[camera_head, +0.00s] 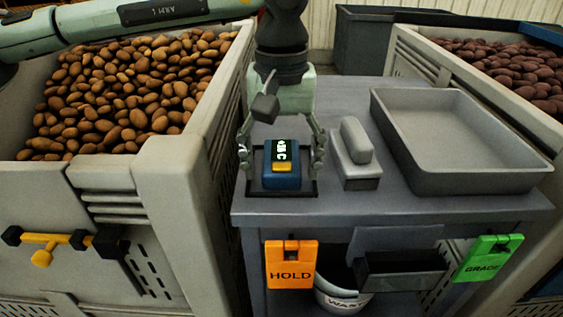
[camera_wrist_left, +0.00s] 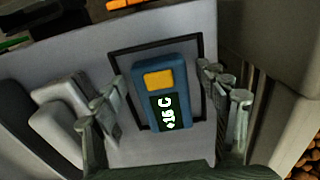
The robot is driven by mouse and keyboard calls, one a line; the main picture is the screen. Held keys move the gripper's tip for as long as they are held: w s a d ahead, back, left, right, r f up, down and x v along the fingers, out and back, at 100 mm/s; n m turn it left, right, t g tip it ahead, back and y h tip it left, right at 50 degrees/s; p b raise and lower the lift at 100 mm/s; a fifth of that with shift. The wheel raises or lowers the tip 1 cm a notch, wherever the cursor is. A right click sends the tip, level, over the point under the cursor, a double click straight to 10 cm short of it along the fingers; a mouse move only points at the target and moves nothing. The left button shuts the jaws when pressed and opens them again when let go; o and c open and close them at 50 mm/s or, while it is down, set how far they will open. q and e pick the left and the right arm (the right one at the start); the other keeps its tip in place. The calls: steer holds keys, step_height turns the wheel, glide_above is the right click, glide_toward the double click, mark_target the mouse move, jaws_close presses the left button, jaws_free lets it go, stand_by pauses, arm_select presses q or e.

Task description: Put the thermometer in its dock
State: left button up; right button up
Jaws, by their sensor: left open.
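The thermometer (camera_head: 281,167) is a small blue block with a dark display and a yellow button. It sits inside a dark square frame, the dock (camera_head: 314,186), on the grey table. In the left wrist view the thermometer (camera_wrist_left: 160,97) lies within the dock's thin black outline (camera_wrist_left: 158,47), slightly turned. My left gripper (camera_head: 281,160) points down over it, with one finger on each side. In the left wrist view the fingers (camera_wrist_left: 168,100) are apart, with gaps to the thermometer's sides. My right gripper is not in view.
A grey block with a handle (camera_head: 356,150) stands just right of the dock, and an empty grey tray (camera_head: 460,182) beyond it. Potato crates flank the table (camera_head: 400,208). Orange HOLD (camera_head: 291,265) and green tags (camera_head: 488,258) hang at the table's front.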

mark_target(282, 164)
arm_select(q)
step_height(282, 164, up, 12)
stand_by(0.6)
steer(key=shift+r, duration=0.1)
